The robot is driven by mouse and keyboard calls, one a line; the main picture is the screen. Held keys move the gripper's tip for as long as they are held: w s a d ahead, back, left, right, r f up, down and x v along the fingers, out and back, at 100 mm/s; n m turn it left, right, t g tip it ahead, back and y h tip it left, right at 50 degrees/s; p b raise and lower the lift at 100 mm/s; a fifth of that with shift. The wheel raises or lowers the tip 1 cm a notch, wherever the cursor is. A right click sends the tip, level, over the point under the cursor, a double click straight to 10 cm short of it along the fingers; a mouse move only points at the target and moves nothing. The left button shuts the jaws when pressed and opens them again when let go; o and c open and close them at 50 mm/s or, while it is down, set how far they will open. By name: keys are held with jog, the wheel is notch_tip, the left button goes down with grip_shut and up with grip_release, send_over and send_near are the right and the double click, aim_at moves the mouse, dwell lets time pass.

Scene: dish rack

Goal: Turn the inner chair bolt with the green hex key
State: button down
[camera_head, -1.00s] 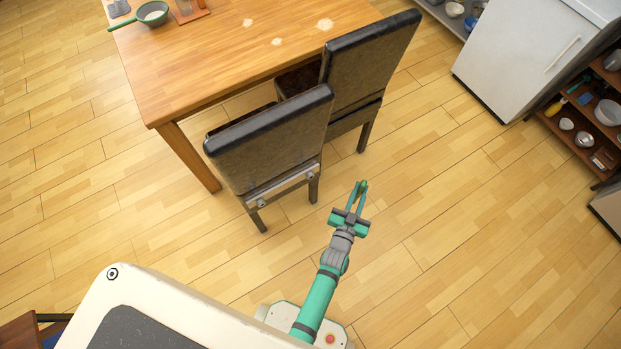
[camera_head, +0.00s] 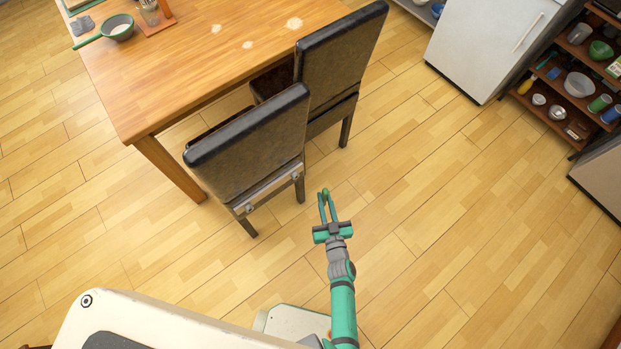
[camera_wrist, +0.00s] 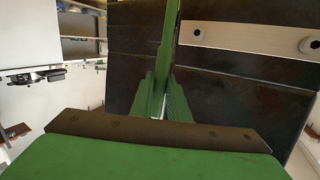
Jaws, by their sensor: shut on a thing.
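The near dark chair (camera_head: 250,145) stands with its back towards me. A metal bar (camera_head: 268,193) runs across its lower back, with a bolt (camera_head: 248,208) at the left end and another bolt (camera_head: 296,177) at the right. In the wrist view the bar (camera_wrist: 250,38) lies to the right of the fingers, with one bolt (camera_wrist: 196,31) close to them and one (camera_wrist: 308,45) farther right. My gripper (camera_head: 325,195) is shut on the green hex key (camera_wrist: 172,22), right of the chair and apart from it. Green key and green fingers are hard to tell apart.
A second dark chair (camera_head: 340,60) stands behind, beside the wooden table (camera_head: 190,60). A white fridge (camera_head: 485,45) and a shelf (camera_head: 555,100) with dishes are at the upper right. The floor (camera_head: 430,190) right of the chairs is clear.

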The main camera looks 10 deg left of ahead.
jog(key=shift+w+a+n+g+y, duration=0.15)
jog(key=shift+a+n+g+y, duration=0.2)
jog(key=shift+n+y, duration=0.25)
jog(key=shift+w+a+r+n+g+y, duration=0.3)
jog(key=shift+w+a+n+g+y, duration=0.35)
jog(key=shift+y, duration=0.45)
jog(key=w+a+r+n+g+y, duration=0.2)
jog(key=w+a+r+n+y, duration=0.1)
jog(key=w+a, duration=0.3)
jog(key=shift+w+a+g, duration=0.3)
jog(key=shift+a, duration=0.8)
jog(key=shift+w+a, duration=0.25)
jog(key=shift+a, duration=0.2)
jog(key=shift+s+d, duration=0.3)
jog(key=shift+d, duration=0.15)
jog(key=shift+w, duration=0.15)
